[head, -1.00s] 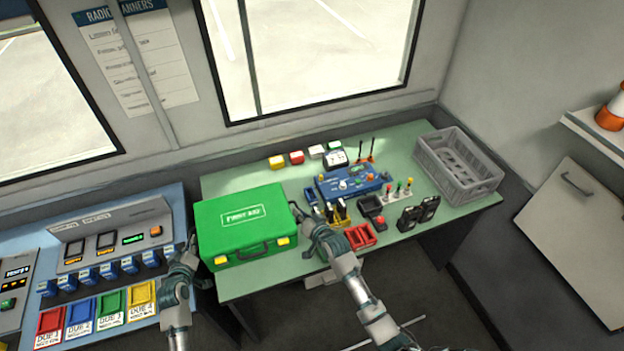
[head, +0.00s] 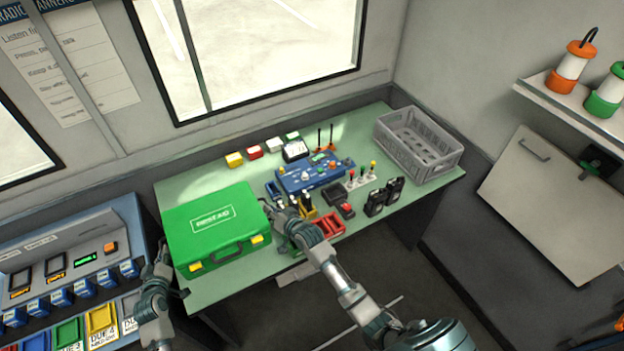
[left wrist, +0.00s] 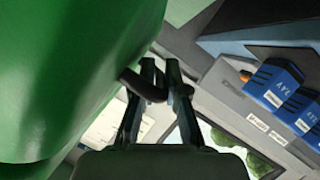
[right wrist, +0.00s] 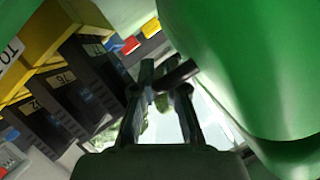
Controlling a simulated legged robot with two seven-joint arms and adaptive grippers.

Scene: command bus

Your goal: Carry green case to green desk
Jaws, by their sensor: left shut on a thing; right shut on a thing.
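The green case (head: 213,228), with a white label, dark front handle and yellow latches, is at the left end of the green desk (head: 225,285). It looks level; I cannot tell whether it rests on the top or hangs just above it. My left gripper (head: 160,268) is at its left side and is shut on a dark side handle (left wrist: 146,88). My right gripper (head: 272,210) is at its right side and is shut on the other dark side handle (right wrist: 178,75). The case hides the desk top beneath it.
Right of the case stand a blue device (head: 315,175), red trays (head: 328,226), black radios (head: 384,197) and a grey crate (head: 418,145). Small coloured blocks (head: 255,152) line the back. A blue console desk (head: 70,255) adjoins on the left.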

